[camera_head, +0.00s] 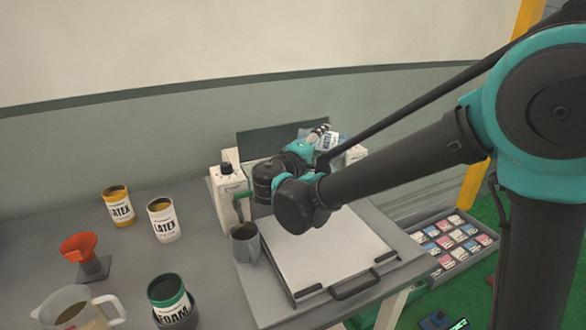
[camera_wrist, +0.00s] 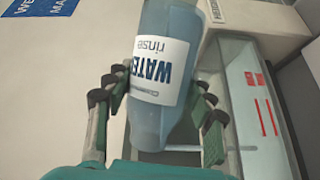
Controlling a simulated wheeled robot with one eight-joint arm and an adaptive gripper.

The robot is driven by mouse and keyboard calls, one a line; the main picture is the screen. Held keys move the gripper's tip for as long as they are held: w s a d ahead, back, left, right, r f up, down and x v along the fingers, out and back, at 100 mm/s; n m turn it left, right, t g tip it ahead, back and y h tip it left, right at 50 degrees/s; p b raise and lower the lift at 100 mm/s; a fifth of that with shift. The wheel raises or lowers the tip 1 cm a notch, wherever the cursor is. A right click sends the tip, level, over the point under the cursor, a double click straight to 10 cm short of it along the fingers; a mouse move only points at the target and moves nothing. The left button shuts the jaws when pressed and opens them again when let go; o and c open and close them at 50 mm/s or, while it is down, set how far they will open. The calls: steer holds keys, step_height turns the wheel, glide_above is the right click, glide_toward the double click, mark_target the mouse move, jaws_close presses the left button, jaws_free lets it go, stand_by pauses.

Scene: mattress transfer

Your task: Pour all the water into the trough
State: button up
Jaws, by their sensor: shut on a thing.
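My gripper (camera_wrist: 160,120) is shut on a clear bottle (camera_wrist: 165,120) with a white label reading "WATER rinse". The bottle holds bluish liquid, and its label reads upside down in the wrist view. In the head view the bottle's label (camera_head: 335,141) shows beside my gripper (camera_head: 318,138), above the back of the white-plated machine (camera_head: 325,255). In the wrist view a long grey-framed part with a pale inside and red marks (camera_wrist: 254,105) lies right of the bottle. I cannot tell for certain whether this is the trough. Whether water is flowing out is not visible.
On the table at left stand two latex cans (camera_head: 119,208) (camera_head: 163,222), an orange funnel (camera_head: 82,250), a foam can (camera_head: 169,297) and a jug (camera_head: 75,308). A grey cup (camera_head: 245,242) stands by the machine. A sample tray (camera_head: 420,226) lies at right.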

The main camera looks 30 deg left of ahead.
steer(key=shift+a+f+n+t, duration=0.15)
steer(key=shift+f+n+t, duration=0.15)
steer(key=shift+n, duration=0.45)
steer(key=shift+a+f+n+t, duration=0.15)
steer(key=shift+n+t, duration=0.15)
steer(key=shift+n, duration=0.45)
stand_by(2.8)
steer(key=shift+s+r, duration=0.1)
stand_by(0.4)
